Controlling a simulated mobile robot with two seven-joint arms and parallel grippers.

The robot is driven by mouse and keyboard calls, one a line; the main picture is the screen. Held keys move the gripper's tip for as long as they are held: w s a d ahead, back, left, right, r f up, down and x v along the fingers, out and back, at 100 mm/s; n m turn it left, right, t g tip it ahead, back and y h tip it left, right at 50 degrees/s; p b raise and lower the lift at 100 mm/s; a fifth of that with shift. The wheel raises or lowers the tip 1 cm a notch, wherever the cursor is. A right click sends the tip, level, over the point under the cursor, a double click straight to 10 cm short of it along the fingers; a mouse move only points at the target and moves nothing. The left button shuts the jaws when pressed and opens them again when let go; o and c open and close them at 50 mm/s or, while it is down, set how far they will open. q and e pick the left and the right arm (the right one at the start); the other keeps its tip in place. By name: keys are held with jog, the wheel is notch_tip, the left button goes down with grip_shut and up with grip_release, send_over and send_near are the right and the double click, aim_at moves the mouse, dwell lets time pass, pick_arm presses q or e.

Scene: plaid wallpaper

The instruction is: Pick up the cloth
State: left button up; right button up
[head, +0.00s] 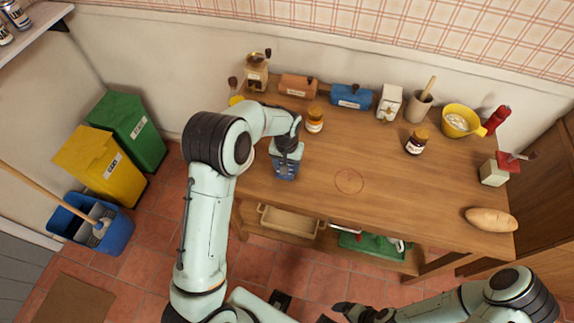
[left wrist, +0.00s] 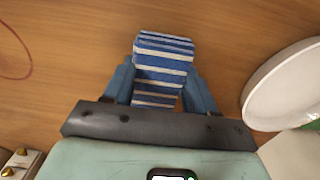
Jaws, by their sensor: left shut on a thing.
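The cloth (left wrist: 162,60) is blue with white stripes and looks folded. In the left wrist view it sits between the two blue fingers of my left gripper (left wrist: 160,88), which is shut on it. In the head view the cloth (head: 285,170) shows under my left gripper (head: 286,154), over the left front part of the wooden table (head: 400,190). I cannot tell whether it touches the tabletop. My right gripper (head: 350,309) is at the bottom of the head view, in front of the table and away from the cloth. Its jaw opening is unclear.
A white plate (left wrist: 282,85) shows beside the cloth in the left wrist view. Jars, canisters, a yellow bowl (head: 457,120) and a bread loaf (head: 491,219) stand along the table's back and right. The table's middle is clear around a reddish ring mark (head: 349,181).

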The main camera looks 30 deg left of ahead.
pick_arm(q)
notch_tip(320, 180, up, 20)
jog(key=p, duration=0.1)
jog(key=shift+p, duration=0.3)
pick_arm(e)
jog(key=shift+w+r, duration=0.75)
jog(key=shift+r, duration=0.3)
